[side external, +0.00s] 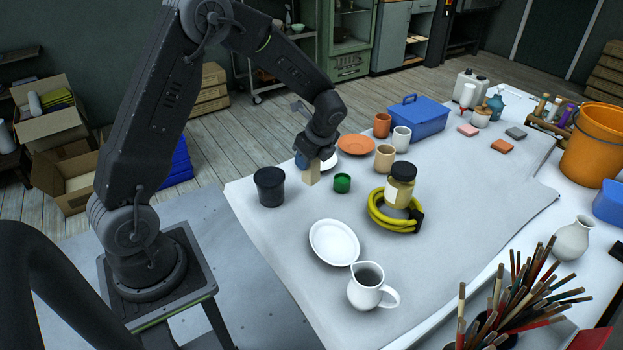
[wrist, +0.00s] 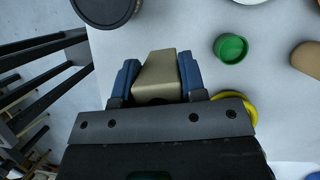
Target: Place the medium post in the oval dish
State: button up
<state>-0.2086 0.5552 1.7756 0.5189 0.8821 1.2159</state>
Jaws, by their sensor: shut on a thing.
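My gripper (wrist: 157,85) is shut on a tan post (wrist: 158,70), with one blue finger on each side of it in the wrist view. In the side view the post (side external: 312,175) hangs upright below my gripper (side external: 305,160), between the black pot and the green cup. I cannot tell whether its lower end touches the table. The white oval dish (side external: 334,243) lies nearer the camera and looks empty. No other post shows clearly.
A black pot (side external: 269,188) stands left of the post and a small green cup (side external: 342,183) right of it. A jar (side external: 400,184) stands in a yellow coil (side external: 377,213). A white pitcher (side external: 369,286) stands beside the dish. The table (side external: 285,235) is clear between pot and dish.

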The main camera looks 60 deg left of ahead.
jog(key=s+d+r+m+t, duration=0.1)
jog(key=s+d+r+m, duration=0.15)
jog(key=s+d, duration=0.4)
send_over(332, 245)
notch_tip(332, 245, down, 7)
jog(key=shift+f, duration=1.75)
jog(key=shift+f, duration=0.1)
jog(key=o, duration=1.1)
jog(key=shift+c, duration=0.2)
